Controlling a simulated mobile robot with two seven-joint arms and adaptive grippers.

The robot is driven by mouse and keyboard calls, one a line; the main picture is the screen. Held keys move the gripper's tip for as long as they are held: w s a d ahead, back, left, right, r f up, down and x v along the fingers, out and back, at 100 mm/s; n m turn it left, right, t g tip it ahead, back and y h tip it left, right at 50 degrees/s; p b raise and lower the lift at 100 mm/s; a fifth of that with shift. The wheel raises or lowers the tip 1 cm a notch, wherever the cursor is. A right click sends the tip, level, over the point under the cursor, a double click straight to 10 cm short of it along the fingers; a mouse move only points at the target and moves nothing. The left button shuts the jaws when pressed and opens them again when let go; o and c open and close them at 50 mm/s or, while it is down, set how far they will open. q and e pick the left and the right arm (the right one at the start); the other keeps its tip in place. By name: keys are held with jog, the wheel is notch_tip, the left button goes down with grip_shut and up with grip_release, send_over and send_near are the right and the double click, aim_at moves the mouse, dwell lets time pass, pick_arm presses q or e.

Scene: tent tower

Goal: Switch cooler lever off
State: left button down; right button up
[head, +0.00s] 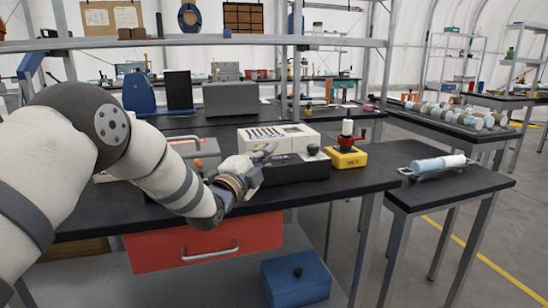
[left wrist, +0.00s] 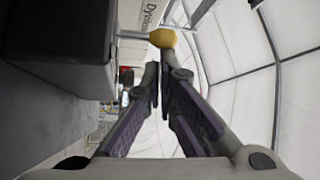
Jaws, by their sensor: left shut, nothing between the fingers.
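A white and black bench machine (head: 297,168) stands on the dark worktop in the head view. A short lever with a round knob (head: 312,149) rises at its right end. My left gripper (head: 266,151) is in front of the machine, left of the knob. Its fingers are shut with nothing between them. In the left wrist view, the fingertips (left wrist: 155,72) point toward a tan knob (left wrist: 162,38) on a thin rod, apart from it. A dark box side (left wrist: 60,45) fills the upper left there. My right gripper is not in view.
A yellow-based device (head: 346,158) with a red part stands right of the machine. A blue-white cylinder on a holder (head: 438,165) lies on the side table. A red drawer (head: 205,240) and a blue box (head: 297,278) are below. The worktop's front right is clear.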

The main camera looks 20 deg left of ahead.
pick_arm(q)
jog(key=shift+s+a+n+t, duration=0.2)
jog(key=shift+a+n+t, duration=0.1)
jog(key=shift+n+t, duration=0.6)
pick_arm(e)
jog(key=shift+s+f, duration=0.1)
pick_arm(q)
jog(key=shift+s+a, duration=0.1)
jog(key=shift+a, duration=0.1)
